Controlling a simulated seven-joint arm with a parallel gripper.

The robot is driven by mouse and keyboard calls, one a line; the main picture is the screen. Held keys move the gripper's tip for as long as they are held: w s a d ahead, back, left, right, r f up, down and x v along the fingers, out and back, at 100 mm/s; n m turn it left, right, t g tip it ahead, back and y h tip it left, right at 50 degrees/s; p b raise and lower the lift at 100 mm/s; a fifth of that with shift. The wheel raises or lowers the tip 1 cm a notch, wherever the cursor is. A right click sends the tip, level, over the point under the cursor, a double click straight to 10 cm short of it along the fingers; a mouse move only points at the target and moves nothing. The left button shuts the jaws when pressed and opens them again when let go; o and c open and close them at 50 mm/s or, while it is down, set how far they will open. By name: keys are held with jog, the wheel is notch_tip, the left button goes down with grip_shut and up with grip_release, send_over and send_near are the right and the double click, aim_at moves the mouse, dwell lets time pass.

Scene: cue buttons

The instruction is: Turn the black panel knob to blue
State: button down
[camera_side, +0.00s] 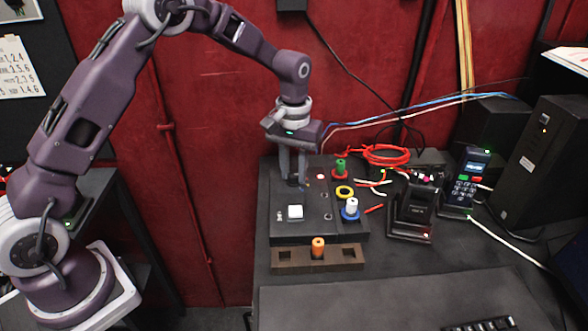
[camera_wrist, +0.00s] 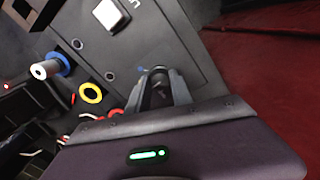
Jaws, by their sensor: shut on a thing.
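The black panel knob (camera_side: 293,182) stands near the back left of the black panel (camera_side: 318,228). My gripper (camera_side: 292,178) reaches down from above and is shut on the knob. In the wrist view my gripper (camera_wrist: 159,88) has its fingers on both sides of the dark knob (camera_wrist: 158,80). A small blue mark (camera_wrist: 141,69) shows on the panel beside the fingers. The fingers cover most of the knob, so I cannot tell which way it points. Other colour marks around it are hidden or too small to tell.
A white square button (camera_side: 295,212) sits in front of the knob. To the right are a yellow ring (camera_side: 344,191), a white peg on a blue base (camera_side: 351,209) and a green peg (camera_side: 340,166). A block with an orange peg (camera_side: 318,246) lies in front; a card terminal (camera_side: 466,184) stands farther right.

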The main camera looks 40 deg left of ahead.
aim_at(294, 174)
jog(key=m, duration=0.6)
jog(key=shift+r+m, duration=0.1)
jog(key=shift+m, duration=3)
jog(key=c, duration=1.1)
grip_release()
jog(key=shift+c, duration=0.2)
notch_tip(294, 174, up, 7)
jog(key=shift+r, duration=0.1)
